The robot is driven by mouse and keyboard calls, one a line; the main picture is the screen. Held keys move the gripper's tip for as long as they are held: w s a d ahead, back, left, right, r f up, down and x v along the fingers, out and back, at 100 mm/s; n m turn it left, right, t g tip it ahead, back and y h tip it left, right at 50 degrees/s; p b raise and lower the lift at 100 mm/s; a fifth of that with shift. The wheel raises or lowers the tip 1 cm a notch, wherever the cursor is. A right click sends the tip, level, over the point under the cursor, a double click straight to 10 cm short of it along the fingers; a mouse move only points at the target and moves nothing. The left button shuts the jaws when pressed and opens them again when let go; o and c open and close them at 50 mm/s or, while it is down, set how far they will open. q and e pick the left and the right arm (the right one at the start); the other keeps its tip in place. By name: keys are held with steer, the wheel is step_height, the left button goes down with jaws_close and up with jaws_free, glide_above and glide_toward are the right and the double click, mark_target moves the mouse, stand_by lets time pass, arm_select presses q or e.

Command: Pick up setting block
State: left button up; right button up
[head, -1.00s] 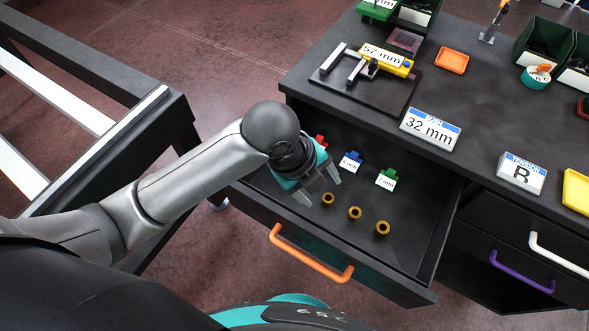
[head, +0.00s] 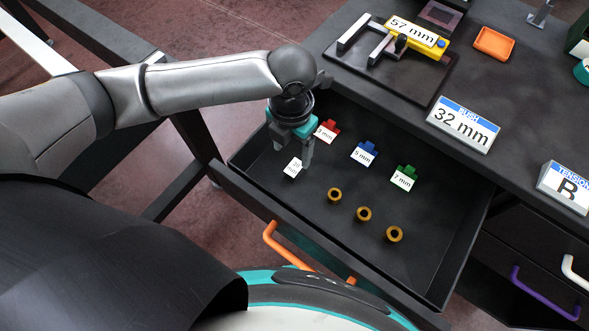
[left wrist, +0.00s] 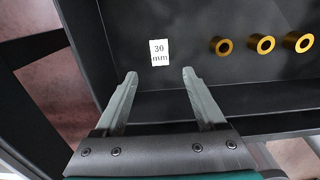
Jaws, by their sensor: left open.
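A small block with a white label reading 30 mm (head: 293,168) lies in the open drawer, near its left end; I take it for the setting block. Its dark body blends into the drawer floor. It also shows in the left wrist view (left wrist: 159,53), just beyond the fingertips and centred between them. My left gripper (head: 298,152) points down over the left part of the drawer, with its fingers apart and empty (left wrist: 160,73). One finger stands close beside the label in the head view. My right gripper is not in view.
The drawer (head: 430,255) also holds three brass bushings (head: 364,214) and red (head: 329,129), blue (head: 366,151) and green (head: 405,176) labelled pieces. The tabletop behind carries a 57 mm fixture (head: 400,50) and a 32 mm sign (head: 463,124). The drawer walls stand around the gripper.

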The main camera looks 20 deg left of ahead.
mark_target(294, 167)
arm_select(q)
step_height(294, 167, down, 4)
steer(key=shift+r+b, duration=0.1)
steer(key=shift+b, duration=0.3)
steer(key=f, duration=0.1)
steer(key=f+b, duration=0.1)
steer(key=f, duration=0.1)
steer(key=shift+w+d+f+b, duration=0.15)
steer(key=shift+w+f+b, duration=0.15)
steer(key=shift+w+f, duration=0.05)
steer(key=shift+f, duration=0.5)
jaws_close()
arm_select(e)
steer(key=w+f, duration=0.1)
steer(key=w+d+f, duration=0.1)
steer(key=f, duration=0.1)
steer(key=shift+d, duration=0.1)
